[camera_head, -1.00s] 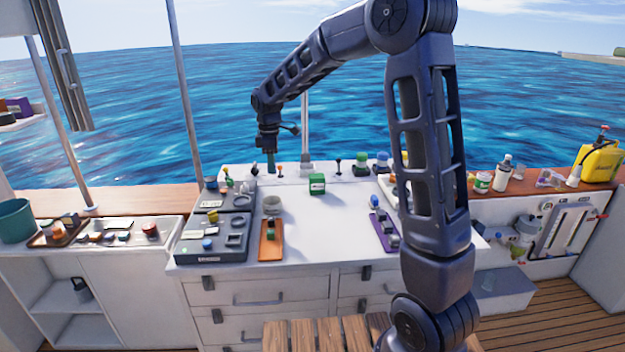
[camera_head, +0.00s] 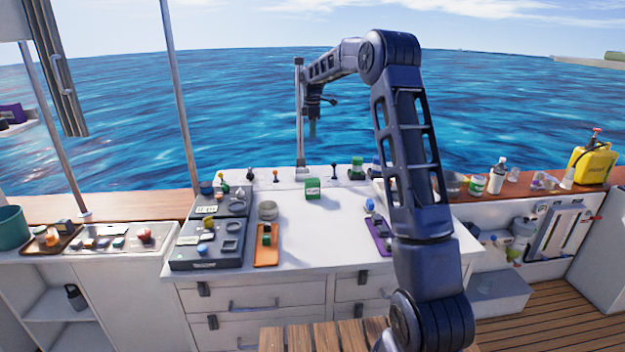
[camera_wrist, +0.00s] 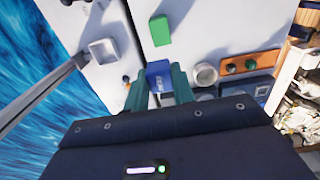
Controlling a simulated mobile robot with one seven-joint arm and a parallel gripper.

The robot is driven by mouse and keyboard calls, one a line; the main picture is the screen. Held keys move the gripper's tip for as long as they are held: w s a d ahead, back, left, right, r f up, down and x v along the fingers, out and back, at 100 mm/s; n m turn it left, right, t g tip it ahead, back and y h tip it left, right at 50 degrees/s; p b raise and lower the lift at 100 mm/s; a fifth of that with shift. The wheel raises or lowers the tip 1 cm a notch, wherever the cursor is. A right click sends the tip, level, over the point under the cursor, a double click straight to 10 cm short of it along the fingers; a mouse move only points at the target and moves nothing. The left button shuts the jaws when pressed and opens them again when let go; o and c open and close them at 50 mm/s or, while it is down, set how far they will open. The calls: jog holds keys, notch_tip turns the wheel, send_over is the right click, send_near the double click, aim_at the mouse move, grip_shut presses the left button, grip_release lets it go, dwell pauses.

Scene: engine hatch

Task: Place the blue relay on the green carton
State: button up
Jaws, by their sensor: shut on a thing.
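The green carton (camera_head: 312,188) stands upright on the white worktop near its back edge; it also shows in the wrist view (camera_wrist: 160,30), ahead of my fingers. My gripper (camera_head: 312,130) is up in the air above and behind the carton in the head view. In the wrist view my gripper (camera_wrist: 159,84) is shut on the blue relay (camera_wrist: 158,70), held between the two greenish fingertips. The relay is apart from the carton in that view. I cannot make out the relay in the head view.
Dark panels (camera_head: 208,245) with round parts lie at the worktop's left. An orange tray (camera_head: 266,254) and a purple tray (camera_head: 378,235) hold small parts. A metal cup (camera_head: 268,210) stands near the panels. Small levers (camera_head: 276,175) line the back edge. The worktop's middle is clear.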

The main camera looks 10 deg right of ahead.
aim_at(312, 180)
notch_tip(312, 180, down, 19)
jog(key=shift+f, duration=0.15)
dwell(0.5)
jog(key=shift+f, duration=0.15)
jog(key=o, duration=1)
